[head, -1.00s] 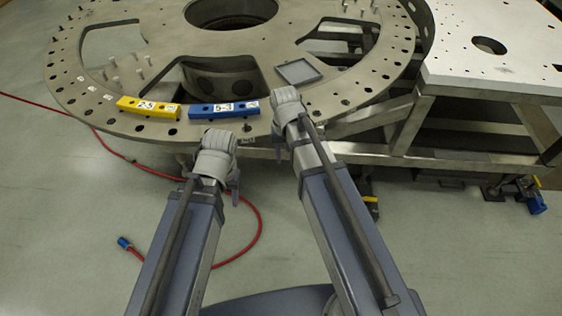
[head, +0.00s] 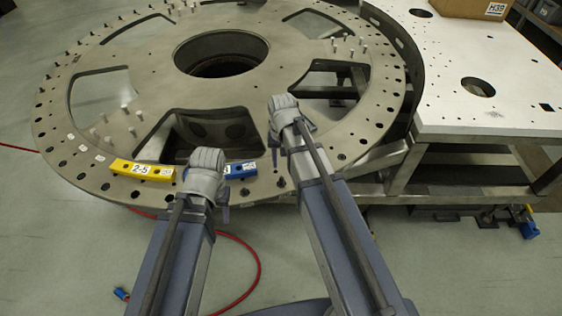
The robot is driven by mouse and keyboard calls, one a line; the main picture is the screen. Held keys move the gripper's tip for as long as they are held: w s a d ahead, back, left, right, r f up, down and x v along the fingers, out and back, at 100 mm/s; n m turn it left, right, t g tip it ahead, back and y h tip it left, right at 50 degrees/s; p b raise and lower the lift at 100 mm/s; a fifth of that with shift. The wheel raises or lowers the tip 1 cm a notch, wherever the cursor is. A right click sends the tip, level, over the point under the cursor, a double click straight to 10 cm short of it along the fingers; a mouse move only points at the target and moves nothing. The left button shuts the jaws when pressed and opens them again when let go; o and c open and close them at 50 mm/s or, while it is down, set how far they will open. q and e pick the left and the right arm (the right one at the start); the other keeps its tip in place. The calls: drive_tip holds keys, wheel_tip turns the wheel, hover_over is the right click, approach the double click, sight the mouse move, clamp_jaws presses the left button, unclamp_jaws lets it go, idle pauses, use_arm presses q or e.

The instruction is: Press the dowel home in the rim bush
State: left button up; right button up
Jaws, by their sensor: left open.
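The turret plate (head: 310,95) is a large round grey metal plate with a rim (head: 375,130) full of dark holes. Small dark spots sit along the near rim, one of them right of my right arm (head: 341,157). I cannot tell which is the rim bush, and I cannot pick out the dowel. My left gripper (head: 222,203) is at the near rim, in front of the blue block; its fingers are mostly hidden by the wrist.
A yellow block marked 2-5 (head: 140,169) and a partly hidden blue block (head: 241,170) lie on the near rim. Several upright pins (head: 123,108) stand on the plate. A white table (head: 520,80) with a cardboard box (head: 480,8) adjoins at right. A red hose (head: 256,255) lies on the floor.

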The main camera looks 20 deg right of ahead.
sight(282, 182)
drive_tip(key=shift+w, duration=0.25)
drive_tip(key=shift+s, duration=0.1)
drive_tip(key=shift+f+b, duration=0.6)
drive_tip(key=shift+b, duration=0.05)
wheel_tip(282, 182, down, 7)
drive_tip(key=b, duration=0.6)
drive_tip(key=shift+r+b, duration=0.15)
drive_tip(key=shift+b, duration=0.25)
clamp_jaws()
idle(0.8)
